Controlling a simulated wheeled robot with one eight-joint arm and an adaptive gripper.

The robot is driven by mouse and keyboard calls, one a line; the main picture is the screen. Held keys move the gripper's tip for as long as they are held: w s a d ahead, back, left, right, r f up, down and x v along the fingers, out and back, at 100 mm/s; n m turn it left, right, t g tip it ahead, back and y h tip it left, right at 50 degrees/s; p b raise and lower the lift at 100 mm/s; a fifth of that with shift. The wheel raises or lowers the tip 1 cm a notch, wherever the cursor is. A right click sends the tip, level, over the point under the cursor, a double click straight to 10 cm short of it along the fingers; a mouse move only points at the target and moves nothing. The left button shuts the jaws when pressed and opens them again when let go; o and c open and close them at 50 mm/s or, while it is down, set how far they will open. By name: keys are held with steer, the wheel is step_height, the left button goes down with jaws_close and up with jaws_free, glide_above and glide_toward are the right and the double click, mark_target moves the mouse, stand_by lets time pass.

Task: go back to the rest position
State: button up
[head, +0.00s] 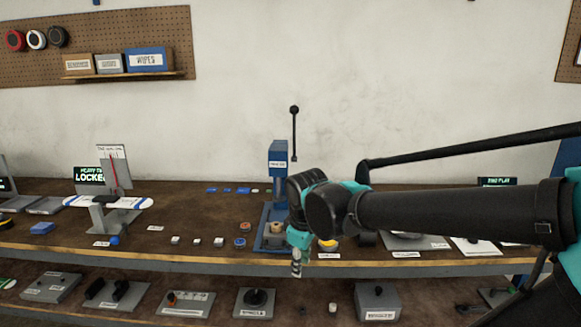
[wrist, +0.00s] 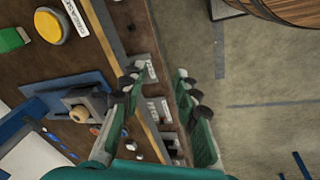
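My gripper (head: 297,262) hangs down at the bench's front edge in the head view, just in front of the base of a blue press (head: 278,160). In the wrist view my gripper (wrist: 160,88) has its two green fingers spread apart, with nothing between them. The bench edge and the floor show past the fingertips. My arm reaches in from the right of the head view. No marker for a rest position shows.
A lower shelf holds a grey box (head: 377,300) and several plates. A wooden barrel (wrist: 285,8) stands on the floor, which is otherwise largely clear.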

steer(key=s+d+f+m+t, duration=0.1)
steer(key=s+d+f+m, duration=0.3)
steer(key=d+f+m, duration=0.8)
steer(key=d, duration=0.4)
steer(key=shift+d+f+t, duration=0.15)
steer(key=shift+f+t, duration=0.15)
steer(key=shift+f, duration=0.05)
steer(key=shift+d, duration=0.1)
